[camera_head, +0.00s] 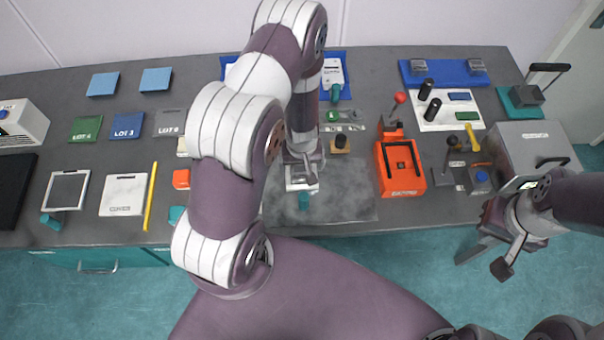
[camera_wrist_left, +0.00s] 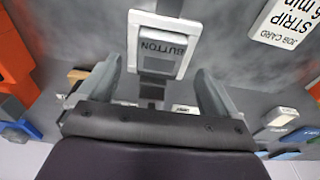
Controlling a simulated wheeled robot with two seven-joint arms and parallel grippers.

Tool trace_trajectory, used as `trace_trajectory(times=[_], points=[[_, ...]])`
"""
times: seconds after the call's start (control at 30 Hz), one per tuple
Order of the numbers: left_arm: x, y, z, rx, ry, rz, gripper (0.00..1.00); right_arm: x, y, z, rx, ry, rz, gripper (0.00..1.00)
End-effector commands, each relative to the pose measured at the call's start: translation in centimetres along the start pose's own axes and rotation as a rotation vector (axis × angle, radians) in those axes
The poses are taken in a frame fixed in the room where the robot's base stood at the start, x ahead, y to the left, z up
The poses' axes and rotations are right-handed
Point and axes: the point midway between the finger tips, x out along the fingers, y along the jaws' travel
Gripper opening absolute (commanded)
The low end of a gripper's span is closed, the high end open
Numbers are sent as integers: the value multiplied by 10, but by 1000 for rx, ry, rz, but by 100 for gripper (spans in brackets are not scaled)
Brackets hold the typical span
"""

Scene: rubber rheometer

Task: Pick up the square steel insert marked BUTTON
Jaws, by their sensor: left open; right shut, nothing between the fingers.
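The square steel insert marked BUTTON (camera_wrist_left: 163,48) shows in the left wrist view, light grey with a dark label panel, just ahead of the fingertips. A pale square piece in the head view (camera_head: 300,184), below my left gripper, appears to be this insert, partly covered by the gripper. My left gripper (camera_head: 302,163) points down over the dark grey mat. In the left wrist view the gripper (camera_wrist_left: 158,68) is open, its fingers to either side of the insert's near end. I cannot tell whether they touch it. My right gripper (camera_head: 503,268) is shut and empty, beyond the bench's front edge.
A small teal piece (camera_head: 304,201) lies in front of the left gripper. An orange device (camera_head: 400,178) with a red-knobbed lever stands right of the mat. A white JOB CARD (camera_wrist_left: 285,22) lies to the side. The mat (camera_head: 350,203) has clear room on its right.

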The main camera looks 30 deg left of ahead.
Motion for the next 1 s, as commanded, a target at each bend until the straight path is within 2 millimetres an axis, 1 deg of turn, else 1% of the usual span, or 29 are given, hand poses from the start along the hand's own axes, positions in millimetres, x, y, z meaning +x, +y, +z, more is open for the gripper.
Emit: trace_trajectory(times=[0.03,0.1,0.17,0.23,0.4,0.43,0.47,0.5,0.57,0.6,0.63,0.67,0.87,1.0], points=[[10,0,1,0,-2,-1,93,1,0,0,0,0,0,0],[23,0,1,0,-2,-1,93,2,0,0,0,0,0,0],[30,1,1,0,-2,0,93,2,0,0,0,0,0,0],[33,1,1,1,-1,0,93,2,0,0,0,0,0,0],[33,1,1,1,-1,0,93,2,0,0,0,0,0,0],[33,1,1,1,-1,0,89,2,0,0,0,0,0,0],[33,1,1,1,-1,0,80,2,0,0,0,0,0,0],[33,1,1,1,-1,0,66,2,0,0,0,0,0,0],[33,1,1,1,-1,0,47,2,0,0,0,0,0,0],[33,1,1,1,-1,0,34,2,0,0,0,0,0,0],[33,1,1,1,-1,0,24,2,0,0,0,0,0,0],[33,1,1,1,-1,0,20,2,0,0,0,0,0,0],[32,1,0,1,0,1,20,2,0,0,0,0,0,0],[26,1,-1,-1,0,1,20,1,0,0,0,0,0,0]])
